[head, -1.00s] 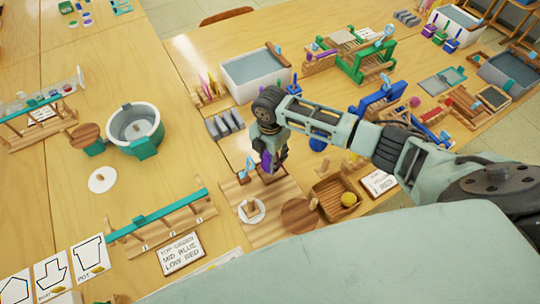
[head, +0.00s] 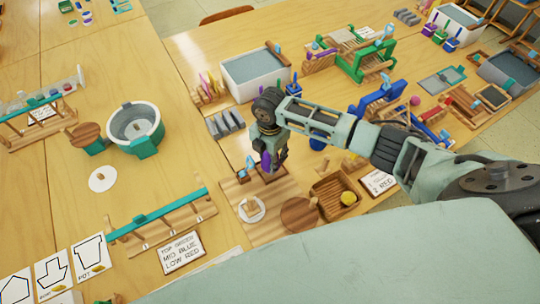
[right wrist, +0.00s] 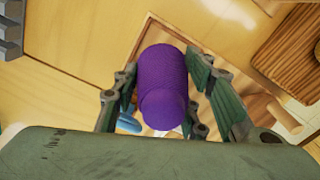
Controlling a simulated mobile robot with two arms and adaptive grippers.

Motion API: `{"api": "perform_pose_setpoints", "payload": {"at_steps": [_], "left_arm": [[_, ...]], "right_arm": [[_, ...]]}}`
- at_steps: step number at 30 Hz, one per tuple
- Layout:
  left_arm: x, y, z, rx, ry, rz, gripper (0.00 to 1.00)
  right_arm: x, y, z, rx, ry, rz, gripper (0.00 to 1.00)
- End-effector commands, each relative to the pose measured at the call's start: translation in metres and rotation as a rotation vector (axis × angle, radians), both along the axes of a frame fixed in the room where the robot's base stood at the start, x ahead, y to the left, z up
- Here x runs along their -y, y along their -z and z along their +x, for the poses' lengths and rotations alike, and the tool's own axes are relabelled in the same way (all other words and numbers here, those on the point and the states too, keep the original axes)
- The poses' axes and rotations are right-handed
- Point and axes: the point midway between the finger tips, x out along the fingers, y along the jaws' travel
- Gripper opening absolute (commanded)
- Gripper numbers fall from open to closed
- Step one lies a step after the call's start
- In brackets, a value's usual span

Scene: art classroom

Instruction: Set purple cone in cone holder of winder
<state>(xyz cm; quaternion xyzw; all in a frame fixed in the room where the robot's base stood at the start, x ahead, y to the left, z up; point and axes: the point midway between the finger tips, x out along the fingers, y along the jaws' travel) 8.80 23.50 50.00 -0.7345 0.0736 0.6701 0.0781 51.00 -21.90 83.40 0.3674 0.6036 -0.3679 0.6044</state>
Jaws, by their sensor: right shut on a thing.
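The purple cone (right wrist: 162,88) is between the fingers of my right gripper (right wrist: 163,78) in the right wrist view, and the gripper is shut on it. In the head view, my right gripper (head: 272,150) points down with the purple cone (head: 266,161) showing at its fingers. They are over the back part of the winder's wooden base (head: 278,225). A white disc (head: 252,210) with a wooden peg and a round wooden wheel (head: 299,214) are at its front. The cone holder cannot be made out clearly; the gripper and cone cover that area. My left gripper is out of view.
A wooden tray (head: 325,189) with a yellow ball (head: 348,198) lies right of the winder. A teal-topped rack (head: 157,213) and a sign (head: 181,253) are to its left. Grey ridged blocks (head: 225,122) and a white water tub (head: 255,76) stand behind. Bare table lies left of the gripper.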

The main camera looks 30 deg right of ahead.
Motion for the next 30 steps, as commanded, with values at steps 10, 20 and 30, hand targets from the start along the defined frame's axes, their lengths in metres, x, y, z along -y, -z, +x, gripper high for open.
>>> {"api": "perform_pose_setpoints", "payload": {"at_steps": [10, 20, 30], "left_arm": [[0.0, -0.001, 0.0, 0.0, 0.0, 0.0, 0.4], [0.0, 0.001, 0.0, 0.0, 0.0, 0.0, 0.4], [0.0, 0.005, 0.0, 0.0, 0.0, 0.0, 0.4]], "right_arm": [[0.0, 0.0, 0.0, 0.0, 0.0, 0.0, 0.09], [0.0, 0.004, 0.0, 0.0, 0.0, 0.0, 0.09], [0.0, 0.012, 0.0, 0.0, 0.0, 0.0, 0.09]]}}
